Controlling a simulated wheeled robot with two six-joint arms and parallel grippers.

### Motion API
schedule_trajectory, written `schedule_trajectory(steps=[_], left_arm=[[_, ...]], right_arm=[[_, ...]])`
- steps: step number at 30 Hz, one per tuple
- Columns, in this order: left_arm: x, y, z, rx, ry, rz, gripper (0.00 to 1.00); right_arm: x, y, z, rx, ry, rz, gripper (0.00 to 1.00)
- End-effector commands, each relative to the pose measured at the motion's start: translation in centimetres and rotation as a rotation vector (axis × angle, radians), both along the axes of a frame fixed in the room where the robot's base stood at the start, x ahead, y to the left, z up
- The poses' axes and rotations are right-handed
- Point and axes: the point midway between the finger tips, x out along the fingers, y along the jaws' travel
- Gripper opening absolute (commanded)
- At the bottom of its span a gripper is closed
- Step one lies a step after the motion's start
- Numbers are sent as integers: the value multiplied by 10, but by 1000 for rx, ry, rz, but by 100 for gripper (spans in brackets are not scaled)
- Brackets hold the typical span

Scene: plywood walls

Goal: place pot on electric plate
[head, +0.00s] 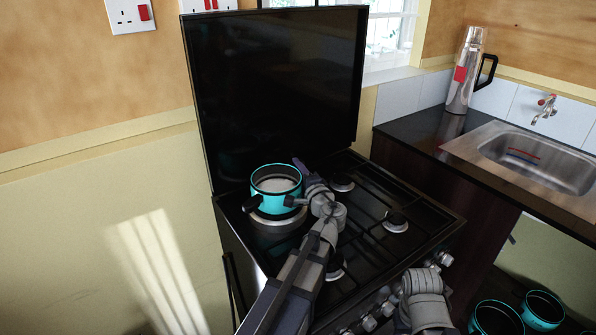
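A turquoise pot (270,205) with dark handles is upright at the back left of the stove. It appears to sit on the round electric plate (279,226), whose front rim shows below it. Whether a small gap lies between them I cannot tell. My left gripper (297,183) is at the pot's right side, its two dark fingers spread apart, one near the back and one near the front of that side. It looks open; contact with the pot is unclear. My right arm shows only in part at the lower right, and its gripper is not visible.
The black stove (385,205) has several gas burners and front knobs, with a tall raised lid (275,90) behind. To the right are a counter, a steel sink (545,165) and a flask (465,75). Two turquoise-rimmed pots (543,310) stand at the lower right.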

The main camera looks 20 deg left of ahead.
Motion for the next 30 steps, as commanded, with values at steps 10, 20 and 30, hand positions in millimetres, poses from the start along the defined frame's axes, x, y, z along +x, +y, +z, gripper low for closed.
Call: schedule_trajectory(steps=[10, 20, 30], left_arm=[[0, 0, 0, 0, 0, 0, 56], [-24, -24, 2, 0, 0, -3, 56], [-67, -72, 2, 0, 0, -3, 56]], right_arm=[[0, 0, 0, 0, 0, 0, 50], [0, 0, 2, 0, 0, 0, 50], [0, 0, 2, 0, 0, 0, 50]])
